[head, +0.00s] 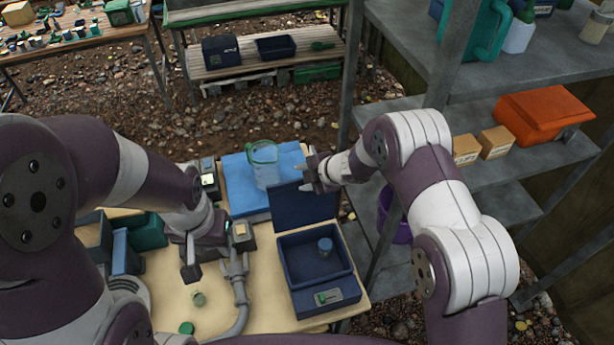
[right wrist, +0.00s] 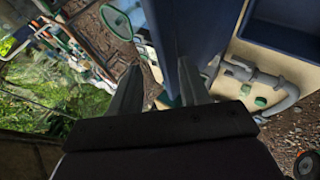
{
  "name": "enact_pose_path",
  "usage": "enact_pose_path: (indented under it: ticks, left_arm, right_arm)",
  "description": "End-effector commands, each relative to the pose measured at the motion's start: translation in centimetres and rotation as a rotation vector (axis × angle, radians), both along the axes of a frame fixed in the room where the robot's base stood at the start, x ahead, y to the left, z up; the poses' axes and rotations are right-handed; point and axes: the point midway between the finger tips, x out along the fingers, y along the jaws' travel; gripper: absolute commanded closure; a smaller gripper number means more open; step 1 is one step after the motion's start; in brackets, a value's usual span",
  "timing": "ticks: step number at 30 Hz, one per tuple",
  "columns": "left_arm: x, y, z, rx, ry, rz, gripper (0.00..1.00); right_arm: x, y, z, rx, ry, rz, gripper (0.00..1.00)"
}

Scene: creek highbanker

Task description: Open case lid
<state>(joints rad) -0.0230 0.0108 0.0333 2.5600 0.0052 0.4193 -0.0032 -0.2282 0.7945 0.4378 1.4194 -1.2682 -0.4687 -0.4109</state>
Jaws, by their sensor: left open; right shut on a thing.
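The dark blue case (head: 285,275) stands on the right part of the tan table. Its lid (head: 300,208) is raised, standing roughly upright at the back of the case. My right gripper (head: 315,178) is shut on the lid's upper edge. In the right wrist view the lid (right wrist: 192,35) rises between the fingers of the right gripper (right wrist: 165,85). My left gripper (head: 216,255) is open and empty over the table, left of the case.
A clear pitcher (head: 264,165) stands on a blue mat (head: 236,172) behind the lid. A grey pipe fitting (head: 239,285) lies between my left gripper and the case. Small green pieces (head: 187,328) lie at the table front. Grey shelves (head: 480,120) rise to the right.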

Motion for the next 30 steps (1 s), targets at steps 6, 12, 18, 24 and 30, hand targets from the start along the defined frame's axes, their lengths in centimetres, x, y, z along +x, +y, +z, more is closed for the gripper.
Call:
enact_pose_path:
  ticks: [6,12,18,24,30]
  left_arm:
    - [0.0,0.0,-0.6,0.0,0.0,0.0,0.57]
    - [0.0,0.0,-1.3,0.0,0.0,0.0,0.57]
    - [0.0,0.0,-1.4,0.0,0.0,0.0,0.57]
    - [0.0,0.0,-1.4,0.0,0.0,0.0,0.57]
    - [0.0,0.0,-1.4,0.0,0.0,0.0,0.57]
  right_arm:
    - [-0.7,-1.0,1.2,0.001,-0.005,-0.002,0.61]
    - [-3.0,-3.8,4.9,0.001,-0.008,-0.004,0.61]
    - [-5.2,-6.1,8.2,0.002,-0.009,-0.002,0.61]
    - [-6.0,-7.1,9.4,0.003,-0.008,0.0,0.61]
    - [-6.1,-7.1,9.5,0.003,-0.007,0.001,0.61]
